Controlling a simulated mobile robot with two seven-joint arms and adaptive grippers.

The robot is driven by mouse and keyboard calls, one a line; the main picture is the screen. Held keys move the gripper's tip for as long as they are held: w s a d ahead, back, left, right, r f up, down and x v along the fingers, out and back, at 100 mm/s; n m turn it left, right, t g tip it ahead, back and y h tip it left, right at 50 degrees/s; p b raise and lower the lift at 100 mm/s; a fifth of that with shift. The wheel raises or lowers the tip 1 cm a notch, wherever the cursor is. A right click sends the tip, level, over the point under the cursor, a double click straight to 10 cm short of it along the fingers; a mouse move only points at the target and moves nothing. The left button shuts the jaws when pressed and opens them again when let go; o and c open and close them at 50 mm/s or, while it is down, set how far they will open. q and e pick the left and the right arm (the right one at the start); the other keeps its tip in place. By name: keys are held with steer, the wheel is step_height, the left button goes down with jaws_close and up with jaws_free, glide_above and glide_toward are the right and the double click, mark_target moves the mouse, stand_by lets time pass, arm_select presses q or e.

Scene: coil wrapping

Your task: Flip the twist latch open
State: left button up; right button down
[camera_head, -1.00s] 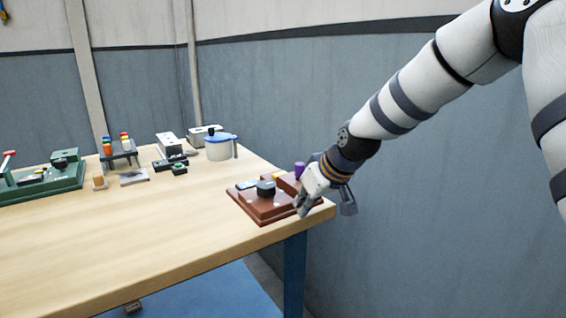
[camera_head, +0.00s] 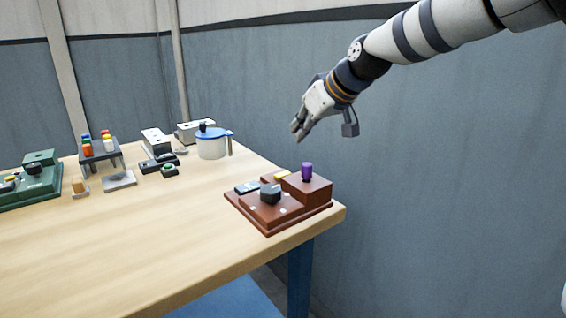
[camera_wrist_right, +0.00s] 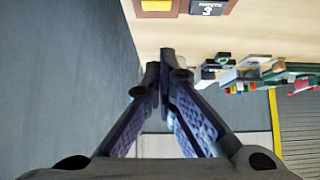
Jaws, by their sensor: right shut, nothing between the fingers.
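A red-brown stepped board (camera_head: 306,213) lies at the right corner of the table. It bears a dark grey block (camera_head: 270,193), a purple knob (camera_head: 307,172), a yellow piece (camera_head: 281,175) and a small dark plate (camera_head: 247,187). I cannot tell which part is the twist latch. My right gripper (camera_head: 299,131) is in the air above and behind the board, apart from it. In the right wrist view its fingers (camera_wrist_right: 166,62) are shut with nothing between them. Part of the board (camera_wrist_right: 187,12) shows at the top there. My left gripper is not in view.
A white pot with a blue lid (camera_head: 213,146), a rack with coloured pieces (camera_head: 101,155), small dark devices and a green board (camera_head: 30,190) stand along the back and left. The front of the table (camera_head: 150,250) is clear. A wall rises behind.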

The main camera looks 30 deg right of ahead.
glide_above(283, 176)
step_height(283, 176, down, 7)
steer(key=shift+r, duration=0.1)
step_height(283, 176, down, 2)
steer(key=shift+f, duration=0.8)
